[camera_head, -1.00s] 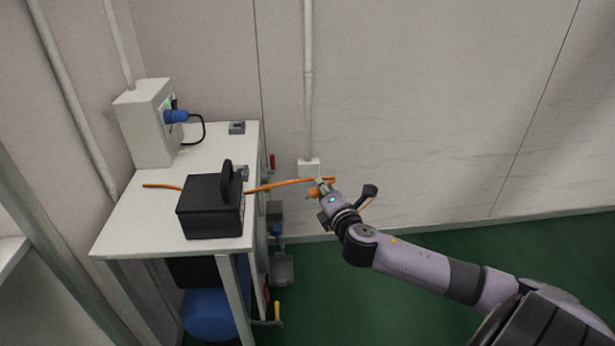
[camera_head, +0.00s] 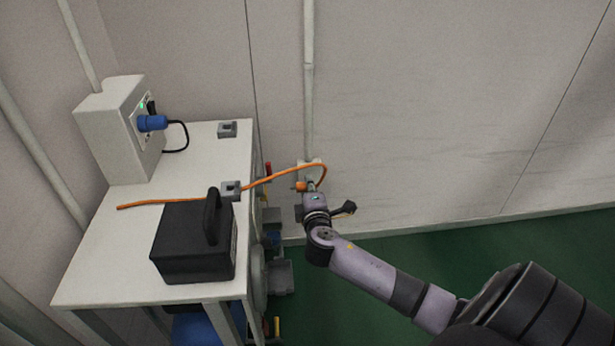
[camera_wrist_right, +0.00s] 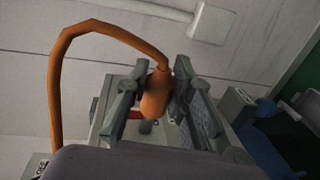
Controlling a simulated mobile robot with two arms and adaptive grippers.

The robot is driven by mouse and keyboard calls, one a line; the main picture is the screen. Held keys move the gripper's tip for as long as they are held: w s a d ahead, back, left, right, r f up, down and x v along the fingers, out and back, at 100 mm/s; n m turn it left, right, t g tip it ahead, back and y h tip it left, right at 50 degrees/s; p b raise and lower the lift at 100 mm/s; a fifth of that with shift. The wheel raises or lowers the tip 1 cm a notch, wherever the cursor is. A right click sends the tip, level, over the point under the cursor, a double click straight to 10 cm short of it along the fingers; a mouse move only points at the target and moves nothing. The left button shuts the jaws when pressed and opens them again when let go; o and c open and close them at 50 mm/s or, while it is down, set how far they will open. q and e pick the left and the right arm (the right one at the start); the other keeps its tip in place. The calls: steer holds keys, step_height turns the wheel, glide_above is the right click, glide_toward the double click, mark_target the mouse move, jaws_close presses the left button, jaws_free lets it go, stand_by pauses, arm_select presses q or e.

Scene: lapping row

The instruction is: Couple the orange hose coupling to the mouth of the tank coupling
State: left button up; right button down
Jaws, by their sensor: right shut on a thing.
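The orange hose coupling (camera_wrist_right: 155,97) is between the two fingers of my right gripper (camera_wrist_right: 158,84), which is shut on it. In the head view the coupling (camera_head: 301,186) shows small at the tip of my right gripper (camera_head: 309,189), off the table's right side and in front of the wall. The orange hose (camera_head: 283,177) arcs up from the coupling and runs left over the table; its bend (camera_wrist_right: 57,75) shows in the wrist view. I cannot make out the tank coupling or its mouth. My left gripper is not in view.
The white table (camera_head: 95,255) carries a black case (camera_head: 190,250), grey clips (camera_head: 231,190) and a white box (camera_head: 112,130) with a blue plug (camera_head: 152,123). Grey parts (camera_head: 279,276) and a blue tank (camera_head: 195,330) are low down. Green floor at right is clear.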

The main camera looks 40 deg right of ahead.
mark_target(296, 188)
steer(key=shift+s+a+r, duration=0.1)
steer(key=shift+s+r, duration=0.1)
steer(key=shift+r, duration=0.05)
steer(key=shift+w+a+f, duration=0.1)
steer(key=shift+w+a, duration=0.4)
steer(key=shift+a, duration=0.25)
steer(key=shift+w+a, duration=0.45)
steer(key=shift+a, duration=0.3)
steer(key=shift+w+a, duration=0.6)
steer(key=shift+a, duration=0.35)
steer(key=shift+p, duration=0.3)
steer(key=shift+w+a, duration=0.35)
steer(key=shift+a, duration=0.25)
steer(key=shift+w+a, duration=0.35)
steer(key=shift+a, duration=0.25)
stand_by(0.7)
steer(key=c, duration=1.3)
jaws_free()
